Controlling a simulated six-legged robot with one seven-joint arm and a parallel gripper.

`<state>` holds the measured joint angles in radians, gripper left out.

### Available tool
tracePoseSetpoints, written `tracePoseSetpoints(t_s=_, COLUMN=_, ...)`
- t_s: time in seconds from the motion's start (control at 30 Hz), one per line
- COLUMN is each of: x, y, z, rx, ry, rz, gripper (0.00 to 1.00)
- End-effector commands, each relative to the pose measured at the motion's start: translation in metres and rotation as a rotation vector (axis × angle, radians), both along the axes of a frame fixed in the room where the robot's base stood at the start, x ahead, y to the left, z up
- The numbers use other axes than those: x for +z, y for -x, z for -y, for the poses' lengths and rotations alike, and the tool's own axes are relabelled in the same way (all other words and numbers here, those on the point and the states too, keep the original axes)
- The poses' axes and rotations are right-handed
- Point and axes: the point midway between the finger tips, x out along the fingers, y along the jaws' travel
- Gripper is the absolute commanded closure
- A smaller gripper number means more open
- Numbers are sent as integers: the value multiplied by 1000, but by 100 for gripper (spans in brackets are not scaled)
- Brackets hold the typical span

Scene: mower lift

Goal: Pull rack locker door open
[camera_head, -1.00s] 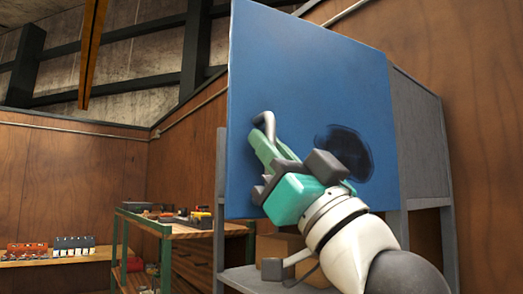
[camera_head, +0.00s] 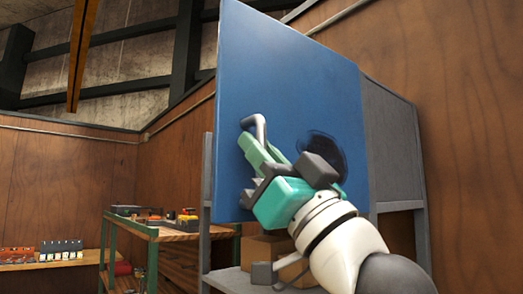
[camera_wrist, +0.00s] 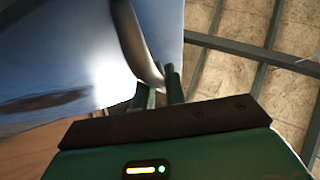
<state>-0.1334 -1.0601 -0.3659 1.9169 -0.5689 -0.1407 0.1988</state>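The blue locker door (camera_head: 290,80) covers the front of the grey rack. Its curved grey handle (camera_head: 261,128) is near the left edge. My gripper (camera_head: 256,150) is at the lower end of this handle, its green fingers tilted up and left. In the wrist view, the handle (camera_wrist: 133,40) runs down between the two fingers (camera_wrist: 160,90), which look closed around it; the exact contact is partly hidden. The blue door also fills the upper left of the wrist view (camera_wrist: 50,50). I cannot tell for sure how far the door stands from the rack.
The grey rack (camera_head: 398,150) stands behind the door, with cardboard boxes (camera_head: 262,250) on its lower shelf. A workbench (camera_head: 160,232) with tools is left of it. A low shelf (camera_head: 45,262) is at the far left. A wooden wall is close on the right.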

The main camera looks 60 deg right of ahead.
Motion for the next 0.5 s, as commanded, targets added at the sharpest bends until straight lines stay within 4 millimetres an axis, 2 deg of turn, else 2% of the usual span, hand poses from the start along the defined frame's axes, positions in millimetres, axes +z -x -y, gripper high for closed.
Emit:
tracePoseSetpoints(t_s=0.33, x=1, y=3, z=-1, rx=1, ry=0, rz=4, gripper=78)
tracePoseSetpoints(t_s=0.5, x=-8, y=13, z=-3, rx=1, ry=0, rz=5, gripper=78)
